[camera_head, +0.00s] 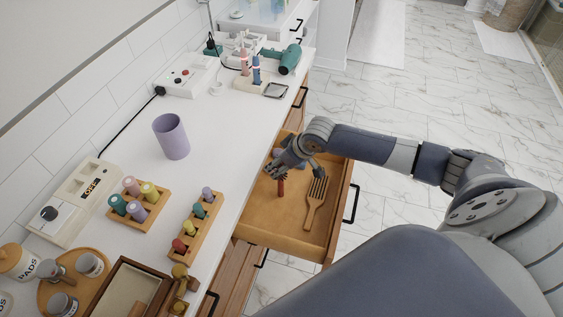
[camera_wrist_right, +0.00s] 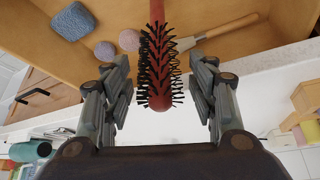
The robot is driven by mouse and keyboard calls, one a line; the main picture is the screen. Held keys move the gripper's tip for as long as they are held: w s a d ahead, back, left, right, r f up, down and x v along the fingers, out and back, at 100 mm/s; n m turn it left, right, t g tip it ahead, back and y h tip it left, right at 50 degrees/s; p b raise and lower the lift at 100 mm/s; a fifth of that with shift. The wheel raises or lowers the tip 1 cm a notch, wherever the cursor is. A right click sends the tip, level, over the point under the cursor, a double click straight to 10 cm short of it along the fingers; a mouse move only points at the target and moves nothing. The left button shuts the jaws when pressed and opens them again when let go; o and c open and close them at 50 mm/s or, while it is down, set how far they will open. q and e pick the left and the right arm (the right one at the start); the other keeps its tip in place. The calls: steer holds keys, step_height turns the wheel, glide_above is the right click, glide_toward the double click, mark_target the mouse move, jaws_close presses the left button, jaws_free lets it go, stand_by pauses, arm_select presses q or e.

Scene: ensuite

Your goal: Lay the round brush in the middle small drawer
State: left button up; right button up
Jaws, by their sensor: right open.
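The round brush (camera_wrist_right: 160,70) has black bristles and a red handle. In the right wrist view its bristled end lies between the spread fingers of my right gripper (camera_wrist_right: 160,85), with visible gaps on both sides. In the head view its red part (camera_head: 281,187) shows just below my right gripper (camera_head: 284,170), which is over the pulled-out wooden drawer (camera_head: 265,228). I cannot tell whether the brush rests on the drawer floor. My left gripper is out of view.

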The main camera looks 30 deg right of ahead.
steer(key=b+v, duration=0.1)
steer(key=v, duration=1.1)
steer(key=shift+r, duration=0.15)
stand_by(0.3)
